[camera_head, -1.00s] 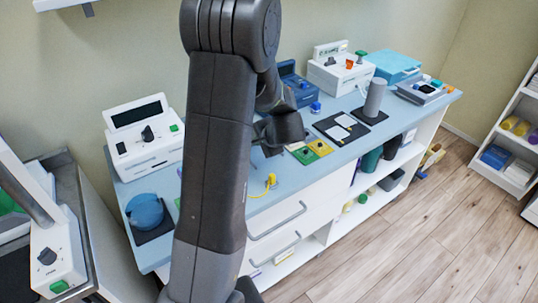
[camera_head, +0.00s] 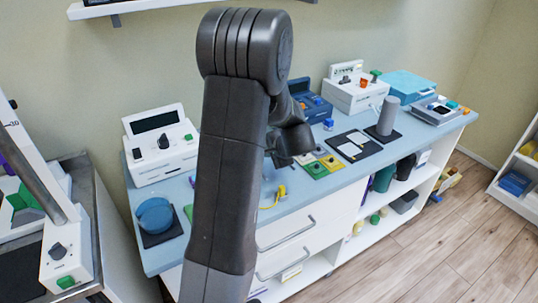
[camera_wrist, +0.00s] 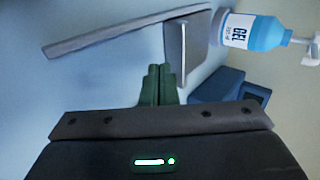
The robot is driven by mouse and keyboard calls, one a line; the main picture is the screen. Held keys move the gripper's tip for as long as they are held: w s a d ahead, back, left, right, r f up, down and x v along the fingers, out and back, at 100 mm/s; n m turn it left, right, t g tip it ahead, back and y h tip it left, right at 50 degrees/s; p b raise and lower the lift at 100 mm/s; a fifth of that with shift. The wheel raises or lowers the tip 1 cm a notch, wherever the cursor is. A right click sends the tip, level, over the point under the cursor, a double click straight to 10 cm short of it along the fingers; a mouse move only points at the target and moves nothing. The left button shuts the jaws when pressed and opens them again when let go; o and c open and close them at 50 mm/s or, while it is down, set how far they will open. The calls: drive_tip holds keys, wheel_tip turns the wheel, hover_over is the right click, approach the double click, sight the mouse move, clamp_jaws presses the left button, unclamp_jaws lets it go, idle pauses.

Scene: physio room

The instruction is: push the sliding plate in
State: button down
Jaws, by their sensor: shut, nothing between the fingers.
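In the wrist view, my gripper (camera_wrist: 159,70) is shut, its two dark green fingers together with nothing between them. Just beyond the fingertips is a grey plate (camera_wrist: 172,44) with a thin light upright edge or rod on it. A long grey bar (camera_wrist: 100,38) runs left from it. The plate looks like the sliding plate, but I cannot be sure. I cannot tell whether the fingertips touch it. In the head view my arm covers this part of the counter, and the fingertips and the plate are hidden.
A blue gel bottle (camera_wrist: 262,33) lies across the upper right of the wrist view, near the plate. A blue box (camera_wrist: 222,88) is right of the fingers. On the counter (camera_head: 340,178) stand a white device (camera_head: 160,150), a blue round thing (camera_head: 155,215) and a grey cylinder (camera_head: 388,116).

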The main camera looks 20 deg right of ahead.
drive_tip(key=s, duration=0.1)
drive_tip(key=s+r, duration=0.1)
drive_tip(key=shift+s+d+r, duration=0.25)
drive_tip(key=shift+s+r, duration=0.05)
drive_tip(key=shift+s, duration=0.1)
drive_tip(key=v, duration=0.7)
drive_tip(key=shift+s+r, duration=0.15)
drive_tip(key=shift+s, duration=0.05)
